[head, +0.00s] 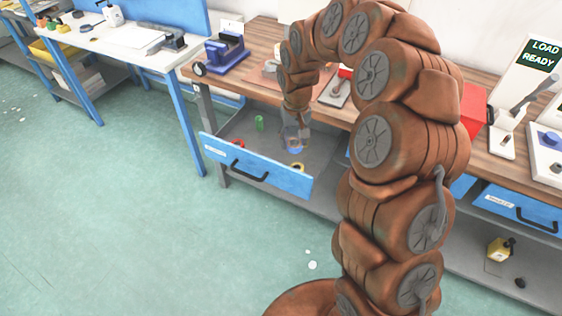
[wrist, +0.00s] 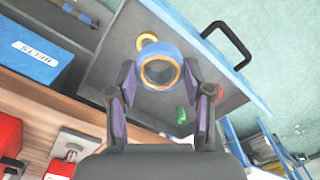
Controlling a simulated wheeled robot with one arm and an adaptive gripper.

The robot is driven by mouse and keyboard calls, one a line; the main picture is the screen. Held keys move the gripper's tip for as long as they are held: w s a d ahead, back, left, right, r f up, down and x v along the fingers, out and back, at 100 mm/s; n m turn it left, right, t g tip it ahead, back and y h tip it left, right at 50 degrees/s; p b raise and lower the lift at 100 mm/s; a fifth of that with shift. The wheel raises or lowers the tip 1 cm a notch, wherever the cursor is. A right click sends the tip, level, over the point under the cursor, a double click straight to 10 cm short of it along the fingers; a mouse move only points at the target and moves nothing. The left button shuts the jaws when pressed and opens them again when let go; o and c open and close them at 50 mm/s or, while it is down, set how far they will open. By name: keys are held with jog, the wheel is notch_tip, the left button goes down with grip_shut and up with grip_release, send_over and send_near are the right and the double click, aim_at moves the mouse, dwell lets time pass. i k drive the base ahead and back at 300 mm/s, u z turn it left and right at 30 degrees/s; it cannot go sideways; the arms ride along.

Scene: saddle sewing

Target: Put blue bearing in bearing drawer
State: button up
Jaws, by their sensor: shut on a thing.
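The blue bearing (wrist: 160,47), a ring with an orange inner edge, is between the fingers of my gripper (wrist: 159,82). My gripper is shut on it, and the fingertips touch its sides. In the head view the bearing (head: 293,148) shows small and partly hidden below my gripper (head: 295,136). The drawer (head: 256,166) is pulled open under the bench, with a blue front and black handle. The bearing is over the drawer's interior; its height above the floor is hard to tell. The drawer also shows in the wrist view (wrist: 105,72).
The drawer holds a green piece (head: 259,123), a red piece (head: 238,143) and a yellow ring (head: 297,166). The yellow ring is close to the bearing in the wrist view (wrist: 146,41). The wooden bench top (head: 258,60) lies above. A blue vise (head: 226,53) stands on it.

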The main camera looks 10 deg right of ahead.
aim_at(276, 146)
jog(key=u, duration=0.4)
jog(key=i, duration=1)
jog(key=u, duration=0.7)
